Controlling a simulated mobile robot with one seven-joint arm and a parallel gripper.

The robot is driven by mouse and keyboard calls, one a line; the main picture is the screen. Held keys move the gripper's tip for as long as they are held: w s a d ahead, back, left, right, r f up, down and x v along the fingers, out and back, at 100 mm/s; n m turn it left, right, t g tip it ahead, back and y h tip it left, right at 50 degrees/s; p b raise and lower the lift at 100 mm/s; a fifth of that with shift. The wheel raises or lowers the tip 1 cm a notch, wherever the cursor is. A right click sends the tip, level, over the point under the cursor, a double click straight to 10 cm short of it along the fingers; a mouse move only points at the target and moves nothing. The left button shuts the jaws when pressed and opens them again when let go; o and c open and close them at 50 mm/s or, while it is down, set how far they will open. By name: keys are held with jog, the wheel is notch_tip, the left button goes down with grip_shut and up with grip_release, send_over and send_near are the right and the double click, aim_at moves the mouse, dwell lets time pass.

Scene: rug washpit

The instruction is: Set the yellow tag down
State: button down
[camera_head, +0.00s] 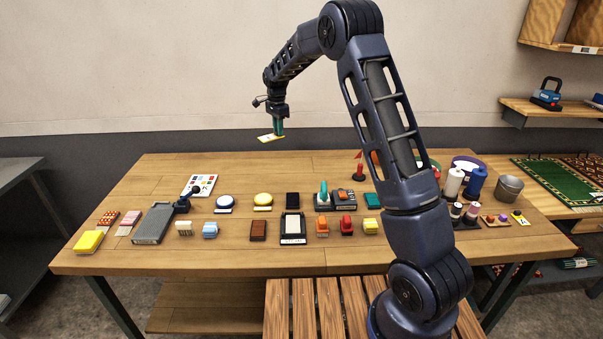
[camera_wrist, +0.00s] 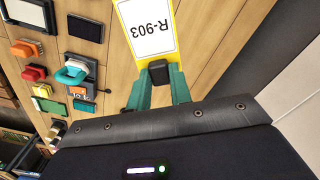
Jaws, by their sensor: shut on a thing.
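The yellow tag (camera_head: 271,138) has a white label reading R-903, upside down in the wrist view (camera_wrist: 147,28). My gripper (camera_head: 279,133) points down and is shut on the tag. In the wrist view, its teal fingers (camera_wrist: 160,88) close on a dark block at the tag's near end. The tag appears held in the air above the back part of the wooden table (camera_head: 240,172). Its exact height is hard to tell.
Several items stand in rows along the table's front, including a white-faced black tray (camera_head: 293,229), a dark grey box (camera_head: 153,223) and a teal-handled device (camera_head: 323,194). The table's back left is mostly bare.

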aim_at(318, 179)
jog(key=s+d+m, duration=0.3)
jog(key=d+m, duration=0.4)
jog(key=d, duration=1)
notch_tip(318, 179, down, 20)
jog(key=shift+a, duration=0.1)
jog(key=shift+f, duration=0.1)
jog(key=c, duration=1.3)
grip_release()
